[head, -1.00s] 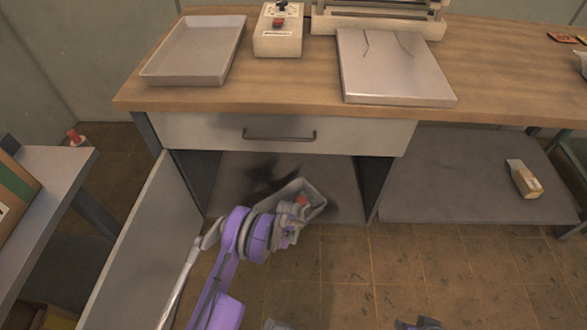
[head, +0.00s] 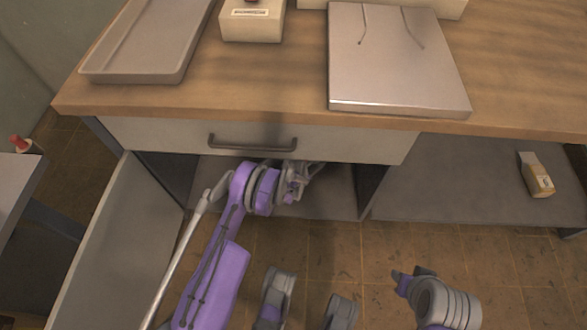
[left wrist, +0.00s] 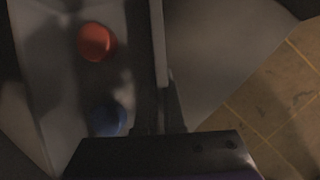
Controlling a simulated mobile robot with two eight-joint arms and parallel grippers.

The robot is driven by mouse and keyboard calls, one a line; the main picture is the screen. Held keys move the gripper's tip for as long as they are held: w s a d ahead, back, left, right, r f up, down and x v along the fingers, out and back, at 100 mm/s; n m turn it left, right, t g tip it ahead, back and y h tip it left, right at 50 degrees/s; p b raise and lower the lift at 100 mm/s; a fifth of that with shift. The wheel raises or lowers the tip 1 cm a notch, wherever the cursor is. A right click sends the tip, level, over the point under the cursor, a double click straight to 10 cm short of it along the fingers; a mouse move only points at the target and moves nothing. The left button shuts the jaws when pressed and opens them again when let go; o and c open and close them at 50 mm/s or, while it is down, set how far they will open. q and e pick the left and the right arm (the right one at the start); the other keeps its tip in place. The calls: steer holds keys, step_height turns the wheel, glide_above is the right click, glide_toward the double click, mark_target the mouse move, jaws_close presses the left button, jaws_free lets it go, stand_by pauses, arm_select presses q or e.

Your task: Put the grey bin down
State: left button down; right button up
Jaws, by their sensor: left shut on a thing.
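The grey bin (left wrist: 58,70) fills the left of the left wrist view. A red thing (left wrist: 96,42) and a blue thing (left wrist: 108,120) lie in it. My left gripper (left wrist: 160,112) is shut on the bin's wall. In the head view my left gripper (head: 301,182) reaches under the drawer into the open cupboard (head: 335,197). There the bin is mostly hidden by the worktop front and my arm. I cannot tell whether its base touches the cupboard floor.
The cupboard door (head: 105,235) stands open at the left. The closed drawer (head: 250,138) is just above my left arm. A small carton (head: 537,175) stands on the low shelf (head: 450,185) at the right. A tray (head: 150,45) and a metal plate (head: 395,60) lie on the worktop.

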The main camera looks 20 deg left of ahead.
arm_select(q)
step_height(320, 180, down, 8)
steer(key=shift+f+b, duration=0.15)
steer(key=shift+b, duration=0.9)
steer(key=c, duration=1)
jaws_free()
steer(key=shift+s, duration=0.1)
steer(key=p+v, duration=0.3)
steer(key=v, duration=0.9)
